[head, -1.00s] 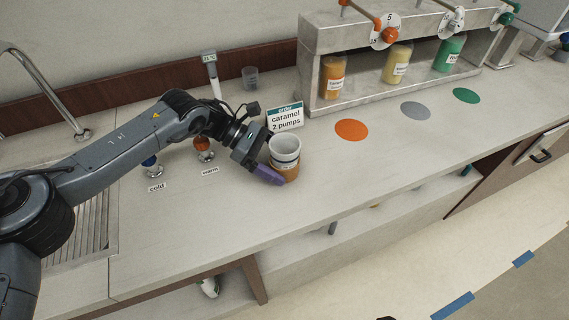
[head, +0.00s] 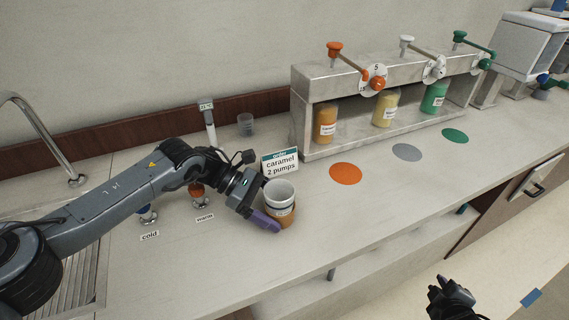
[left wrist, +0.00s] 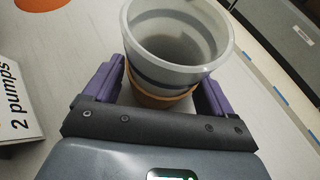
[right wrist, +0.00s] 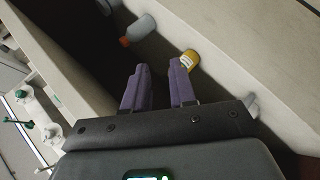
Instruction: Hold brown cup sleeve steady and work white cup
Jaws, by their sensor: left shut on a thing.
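A white cup (head: 279,192) with a dark band sits upright in a brown cup sleeve (head: 286,221) on the counter. My left gripper (head: 265,217) is shut on the brown sleeve from the left side. In the left wrist view the cup (left wrist: 180,45) stands between the purple fingers, with the sleeve (left wrist: 160,98) around its lower part; the cup looks empty. My right gripper (head: 452,298) is in front of the counter at the lower right of the head view. The right wrist view shows its fingers (right wrist: 161,88) apart with nothing between them.
An order card (head: 280,162) reading "caramel 2 pumps" stands behind the cup. Orange (head: 345,173), grey (head: 407,152) and green (head: 455,136) discs mark the counter before the syrup dispenser (head: 305,85). The counter right of the cup is clear. Bottles (right wrist: 190,61) lie below the right gripper.

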